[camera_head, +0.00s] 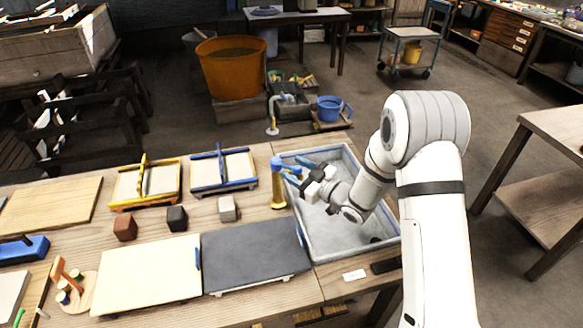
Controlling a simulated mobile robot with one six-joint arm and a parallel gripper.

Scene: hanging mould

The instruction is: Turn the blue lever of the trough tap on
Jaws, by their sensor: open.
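The trough tap (278,190) is a yellow upright post at the left edge of a grey trough (345,249). Its blue top and lever (282,163) point to the right, toward my gripper. My gripper (298,172) is open over the trough's far left part, with its fingers pointing left at the tap's head. The fingertips are very close to the blue lever; I cannot tell whether they touch it. The fingers partly overlap the lever's right end.
Two framed moulds, one yellow (146,184) and one blue (222,171), stand left of the tap. Three small blocks, brown, black (177,218) and grey, lie before them. A dark grey board (255,257) and a cream board (148,275) lie at the front.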

